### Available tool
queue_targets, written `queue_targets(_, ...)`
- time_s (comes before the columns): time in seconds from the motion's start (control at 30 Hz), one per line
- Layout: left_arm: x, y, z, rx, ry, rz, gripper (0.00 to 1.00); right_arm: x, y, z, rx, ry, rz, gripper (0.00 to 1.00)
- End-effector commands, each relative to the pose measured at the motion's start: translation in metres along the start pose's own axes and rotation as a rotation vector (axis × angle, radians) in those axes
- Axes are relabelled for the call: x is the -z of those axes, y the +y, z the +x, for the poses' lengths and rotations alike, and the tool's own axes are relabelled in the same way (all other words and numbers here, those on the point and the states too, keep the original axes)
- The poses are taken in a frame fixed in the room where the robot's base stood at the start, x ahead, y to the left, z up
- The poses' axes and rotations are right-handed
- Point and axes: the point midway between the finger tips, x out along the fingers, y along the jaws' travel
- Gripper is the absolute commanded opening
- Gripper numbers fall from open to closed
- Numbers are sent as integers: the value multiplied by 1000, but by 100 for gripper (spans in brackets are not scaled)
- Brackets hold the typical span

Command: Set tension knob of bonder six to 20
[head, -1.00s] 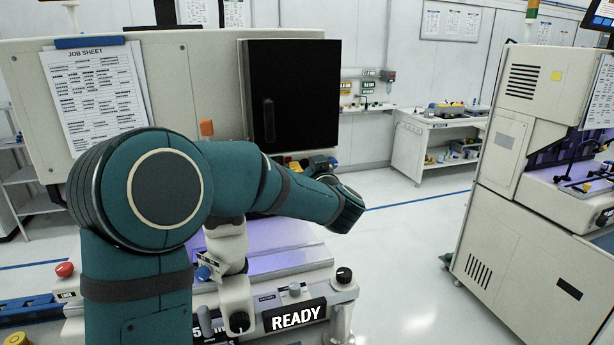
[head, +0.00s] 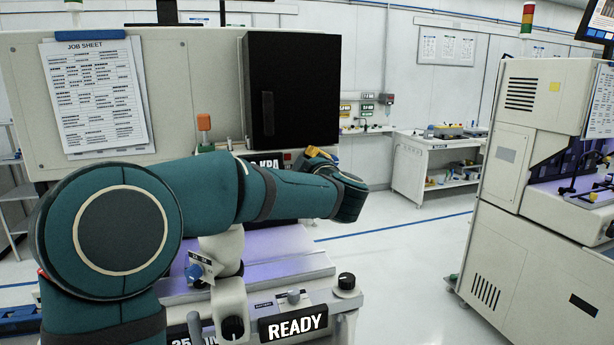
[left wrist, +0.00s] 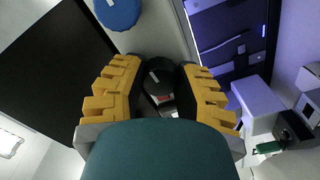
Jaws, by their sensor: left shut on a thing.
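The bonder with the job sheet (head: 98,95) fills the left of the head view. My left gripper (head: 318,158) is at its front, below the black door; my teal arm partly hides it. In the left wrist view its yellow fingers (left wrist: 160,88) are shut on a round black knob (left wrist: 158,72), one on each side. My forearm hides part of it there, and its setting cannot be read. A KPA display (head: 262,163) is partly hidden behind the arm. A READY display (head: 293,325) is lower down. No number six is legible. My right gripper is not in view.
A blue knob (left wrist: 118,12) is close by in the wrist view. The black door (head: 292,88) stands above the gripper. Lower on the panel are a black knob (head: 346,281) and another blue knob (head: 194,272). Another machine (head: 510,190) stands right, across clear floor.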

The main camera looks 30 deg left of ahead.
Motion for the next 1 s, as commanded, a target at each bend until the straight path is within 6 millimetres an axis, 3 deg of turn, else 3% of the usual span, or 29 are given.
queue_targets(0.4,-4,-4,0,2,-5,-395,0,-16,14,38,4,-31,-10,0)
queue_targets(1.0,-2,0,0,1,-4,-866,0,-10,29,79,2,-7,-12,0)
